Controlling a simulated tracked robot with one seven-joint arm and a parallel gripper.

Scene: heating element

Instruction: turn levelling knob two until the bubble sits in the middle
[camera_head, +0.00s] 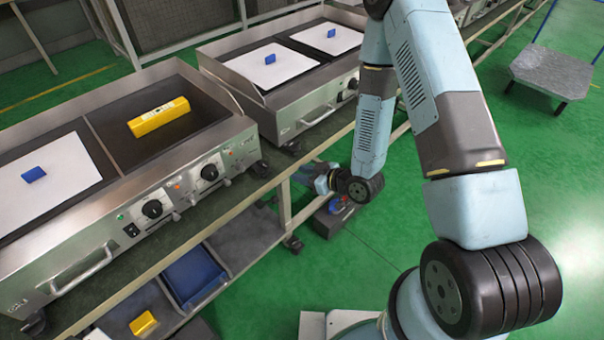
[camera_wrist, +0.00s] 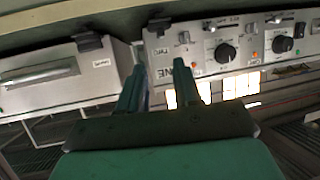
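The yellow spirit level (camera_head: 160,117) lies on the dark right-hand plate of the near griddle (camera_head: 240,124). Its vial is too small to read the bubble. A black levelling knob (camera_head: 260,169) shows under that griddle's front right corner, and another (camera_head: 291,146) under the neighbouring griddle. I cannot tell which is knob two. The wrist view, upside down, shows two black feet, one at the left (camera_wrist: 90,42) and one near the middle (camera_wrist: 159,26). My gripper (camera_wrist: 158,68) is open, its green fingers apart and empty, close to the middle foot but apart from it.
Control dials (camera_wrist: 222,50) and switches line the griddle front beside my fingers. A drawer handle (camera_wrist: 40,74) sticks out at the left. Below the bench are bins (camera_head: 194,278) and a yellow object (camera_head: 143,323).

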